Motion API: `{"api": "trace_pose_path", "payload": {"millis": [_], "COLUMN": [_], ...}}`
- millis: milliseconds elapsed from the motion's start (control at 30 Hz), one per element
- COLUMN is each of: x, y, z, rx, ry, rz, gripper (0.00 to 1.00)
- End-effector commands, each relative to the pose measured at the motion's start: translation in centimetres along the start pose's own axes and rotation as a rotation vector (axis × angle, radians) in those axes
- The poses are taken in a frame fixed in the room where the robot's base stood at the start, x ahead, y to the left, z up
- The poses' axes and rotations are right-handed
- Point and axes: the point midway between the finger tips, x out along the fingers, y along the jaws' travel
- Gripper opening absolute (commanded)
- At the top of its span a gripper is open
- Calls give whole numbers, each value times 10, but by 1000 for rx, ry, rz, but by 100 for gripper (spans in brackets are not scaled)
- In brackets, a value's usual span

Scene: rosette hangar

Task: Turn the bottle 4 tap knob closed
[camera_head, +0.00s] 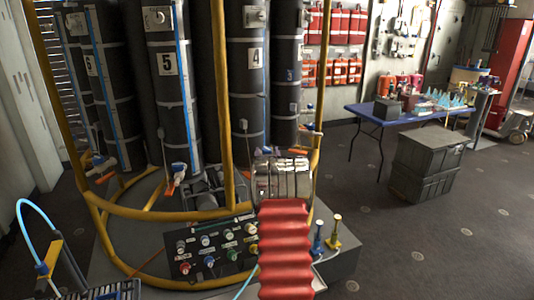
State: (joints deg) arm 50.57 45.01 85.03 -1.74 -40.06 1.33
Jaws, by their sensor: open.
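Bottle 4 (254,95) is a tall black cylinder with a white label reading 4, standing behind a yellow post. Its tap (265,151) shows only as a bit of blue and orange at the bottle's lower end. My gripper (280,160) is at the end of my red, ribbed arm, right at this tap in the picture. The metal wrist hides most of the tap and the fingers. The gripper is open. I cannot tell whether it touches the knob or which way the knob is turned.
A yellow tube frame (225,100) surrounds the bottles. Bottle 5 (168,90) and its tap (176,178) are to the left, bottle 3 (287,75) to the right. A knob panel (215,250) is below. Stacked dark cases (428,165) and a blue table (365,112) are at right; floor there is open.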

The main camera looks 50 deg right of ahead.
Motion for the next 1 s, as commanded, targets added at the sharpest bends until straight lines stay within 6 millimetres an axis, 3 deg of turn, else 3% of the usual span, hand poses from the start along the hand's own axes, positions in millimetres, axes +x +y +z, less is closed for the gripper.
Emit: {"api": "trace_pose_path", "payload": {"millis": [400, 1000], "x": [6, 6], "y": [0, -1], "z": [0, 0], "rx": [0, 0], "ry": [0, 0], "rz": [0, -1], "gripper": [52, 11]}}
